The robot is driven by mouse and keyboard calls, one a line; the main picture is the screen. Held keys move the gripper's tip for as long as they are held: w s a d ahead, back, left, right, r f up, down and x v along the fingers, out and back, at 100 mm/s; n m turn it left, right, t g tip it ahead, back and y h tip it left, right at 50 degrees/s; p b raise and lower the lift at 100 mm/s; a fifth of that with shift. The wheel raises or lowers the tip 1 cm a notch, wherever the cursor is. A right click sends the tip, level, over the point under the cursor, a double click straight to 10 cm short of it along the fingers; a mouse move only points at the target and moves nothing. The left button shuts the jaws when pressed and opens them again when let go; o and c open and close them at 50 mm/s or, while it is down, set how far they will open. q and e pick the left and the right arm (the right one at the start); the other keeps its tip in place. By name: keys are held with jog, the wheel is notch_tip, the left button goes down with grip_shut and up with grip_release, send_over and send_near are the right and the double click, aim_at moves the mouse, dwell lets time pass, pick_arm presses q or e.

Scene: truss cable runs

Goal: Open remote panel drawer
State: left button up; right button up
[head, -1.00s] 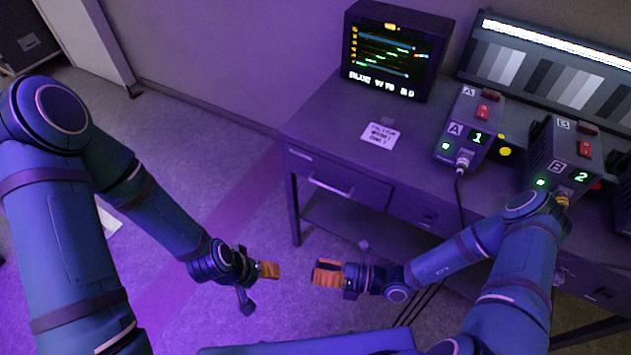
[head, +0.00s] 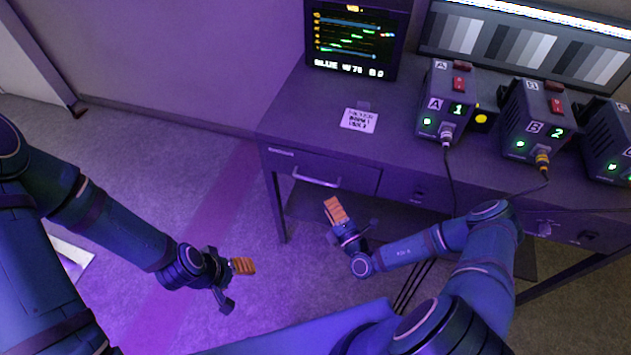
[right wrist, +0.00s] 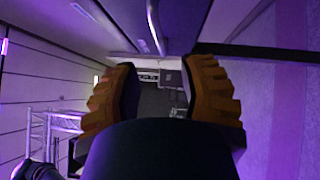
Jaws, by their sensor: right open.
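The panel drawer (head: 322,170) is in the left front of the desk and looks closed. Its pale bar handle (head: 316,181) runs across its front. My right gripper (head: 335,208) points up in front of the desk, a little below and right of the handle and apart from it. Its orange fingers are open, and the right wrist view (right wrist: 161,95) shows nothing between them. My left gripper (head: 243,266) hangs over the floor left of the desk, away from the drawer; whether its orange fingers are parted is unclear.
A monitor (head: 352,42), a paper label (head: 359,120) and boxes marked A (head: 437,101) and B (head: 529,119) stand on the desk top (head: 300,110). Cables hang over the front edge at right. The floor (head: 190,180) left of the desk is clear.

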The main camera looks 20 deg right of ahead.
aim_at(316, 181)
jog(key=b+x, duration=0.1)
jog(key=x, duration=0.8)
jog(key=shift+w+a, duration=0.1)
jog(key=shift+w, duration=0.05)
grip_shut()
jog(key=shift+r, duration=0.1)
